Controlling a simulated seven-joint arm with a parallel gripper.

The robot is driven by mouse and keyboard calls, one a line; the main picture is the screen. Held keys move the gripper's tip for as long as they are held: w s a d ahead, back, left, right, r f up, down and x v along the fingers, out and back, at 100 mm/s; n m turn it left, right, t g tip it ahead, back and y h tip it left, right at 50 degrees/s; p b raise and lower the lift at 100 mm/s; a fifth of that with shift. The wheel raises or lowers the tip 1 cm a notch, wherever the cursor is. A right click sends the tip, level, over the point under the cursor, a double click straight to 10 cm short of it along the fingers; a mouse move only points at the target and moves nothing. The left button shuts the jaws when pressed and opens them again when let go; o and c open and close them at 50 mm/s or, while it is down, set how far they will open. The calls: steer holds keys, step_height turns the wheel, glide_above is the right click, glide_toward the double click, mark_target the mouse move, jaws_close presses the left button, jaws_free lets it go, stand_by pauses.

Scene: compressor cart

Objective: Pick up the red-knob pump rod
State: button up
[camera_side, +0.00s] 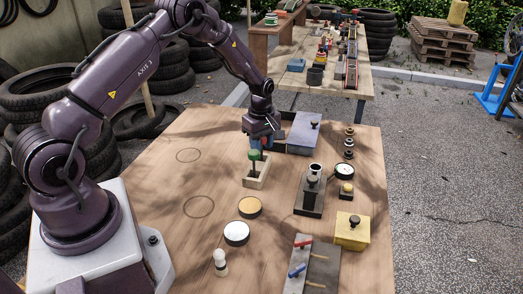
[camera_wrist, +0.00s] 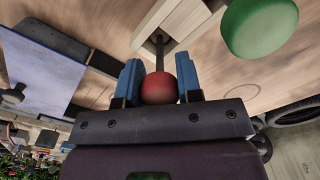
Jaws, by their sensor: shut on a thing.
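The red knob (camera_wrist: 158,88) of the pump rod sits between the two blue fingers of my gripper (camera_wrist: 159,76) in the wrist view. My gripper (camera_side: 262,144) is shut on it. The dark rod (camera_wrist: 160,50) runs from the knob toward the pale wooden holder (camera_wrist: 170,25). I cannot tell whether its end is in the holder or clear of it. In the side view the holder (camera_side: 256,180) stands below my gripper, and the red knob is mostly hidden. A green-knob rod (camera_side: 254,156) stands in the same holder, close beside my gripper; its knob (camera_wrist: 260,28) is large in the wrist view.
A grey-lidded box (camera_side: 303,132) stands just right of my gripper. The left part of the wooden table (camera_side: 165,205) is clear.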

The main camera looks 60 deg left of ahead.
steer(key=shift+r, duration=0.1)
steer(key=shift+r, duration=0.6)
steer(key=s+d+r, duration=0.5)
steer(key=s+r, duration=0.6)
steer(key=s, duration=0.1)
steer(key=shift+w+d+f, duration=0.15)
steer(key=shift+d+f, duration=1.35)
steer(key=shift+f, duration=0.1)
steer(key=shift+w+d+f, duration=0.15)
steer(key=shift+d+f, duration=1.3)
steer(key=shift+f, duration=0.2)
steer(key=shift+w+d+f, duration=0.15)
steer(key=shift+d+f, duration=1.35)
steer(key=shift+f, duration=0.1)
steer(key=shift+f, duration=0.6)
steer(key=shift+r, duration=0.1)
